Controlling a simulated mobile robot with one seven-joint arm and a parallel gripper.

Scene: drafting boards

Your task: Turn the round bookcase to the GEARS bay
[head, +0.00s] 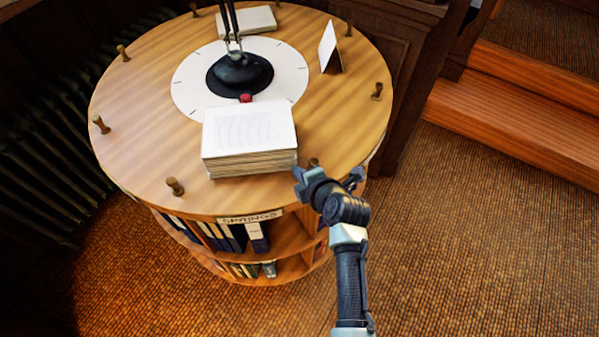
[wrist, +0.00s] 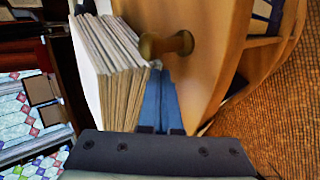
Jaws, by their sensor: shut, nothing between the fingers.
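The round wooden bookcase (head: 130,150) stands in the middle of the head view, with wooden pegs around the rim of its top. The bay facing me carries a label (head: 250,216) that appears to read SPRINGS. I see no GEARS label. My gripper (head: 299,172) is at the near right part of the top, shut and empty, beside a peg (head: 314,162). In the wrist view the shut blue fingertips (wrist: 157,68) are just below this peg (wrist: 166,44) and close to the paper stack; I cannot tell whether they touch either.
A thick paper stack (head: 250,140) lies on the top by my gripper. Behind it are a lamp base (head: 240,74) on a white disc (head: 190,90), a standing card (head: 330,48) and a book (head: 247,20). A radiator (head: 50,150) is left, wooden steps (head: 520,115) right. Carpet at right is clear.

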